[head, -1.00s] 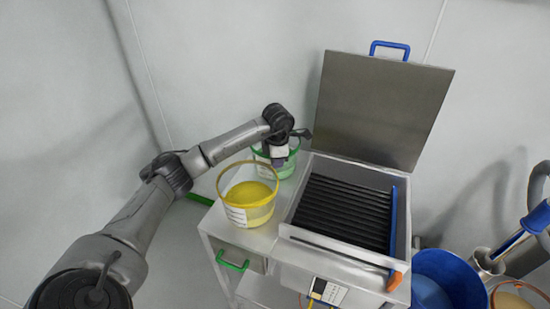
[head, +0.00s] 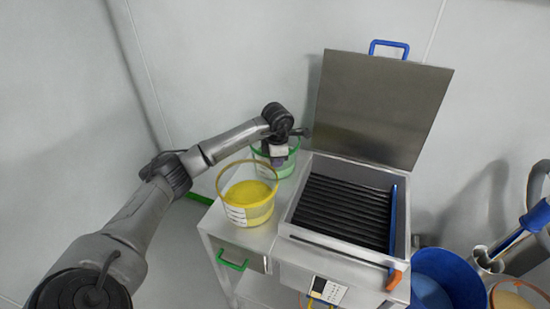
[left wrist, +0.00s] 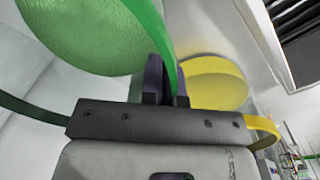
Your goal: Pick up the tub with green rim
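The tub with green rim (head: 288,165) stands at the back of the steel stand's top, behind the yellow tub, with pale green contents. My left gripper (head: 278,161) reaches down at its near left side and hides part of it. In the left wrist view, the green rim (left wrist: 158,30) runs between the two dark fingers of my left gripper (left wrist: 171,88). The fingers are close together, with the rim filling the narrow gap, so it looks shut on the rim. The tub still appears to rest on the stand. My right gripper is not in view.
To the right is a steel machine with black bars (head: 340,210) and a raised lid (head: 380,110). A blue bucket (head: 450,280) stands at lower right.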

